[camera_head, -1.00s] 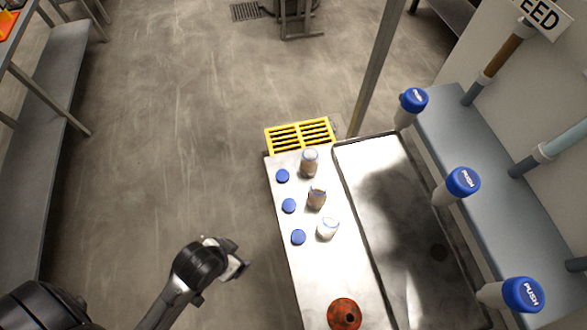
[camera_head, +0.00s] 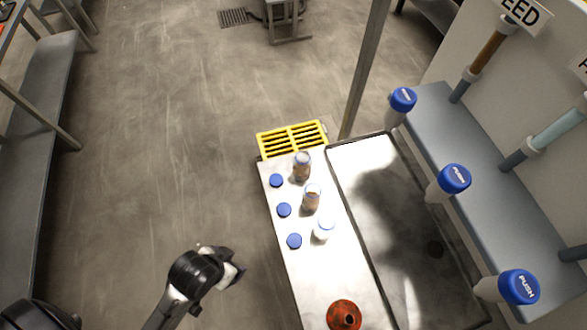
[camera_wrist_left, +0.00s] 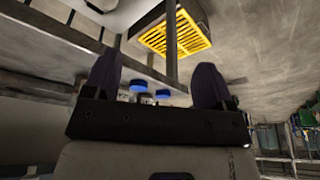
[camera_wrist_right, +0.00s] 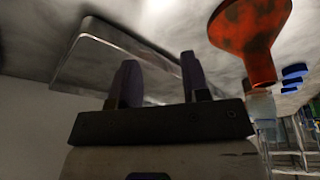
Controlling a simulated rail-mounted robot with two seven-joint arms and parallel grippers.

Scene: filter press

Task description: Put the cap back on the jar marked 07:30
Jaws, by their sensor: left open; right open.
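Three open jars stand in a row on the metal bench: a far one with brown contents (camera_head: 302,167), a middle brown one (camera_head: 311,197) and a near pale one (camera_head: 323,230). Their time marks cannot be read. Three blue caps lie left of them: far (camera_head: 276,181), middle (camera_head: 284,210) and near (camera_head: 294,241). My left gripper (camera_head: 236,274) is open and empty, left of the bench and apart from the caps. Its open fingers show in the left wrist view (camera_wrist_left: 157,70). My right gripper (camera_wrist_right: 158,65) is open and empty, seen only in the right wrist view.
An orange-red funnel (camera_head: 344,315) stands at the bench's near end; it also shows in the right wrist view (camera_wrist_right: 250,35). A metal tray (camera_head: 390,240) is right of the jars. Blue push valves (camera_head: 455,178) overhang its right side. A yellow grate (camera_head: 292,139) lies beyond the bench.

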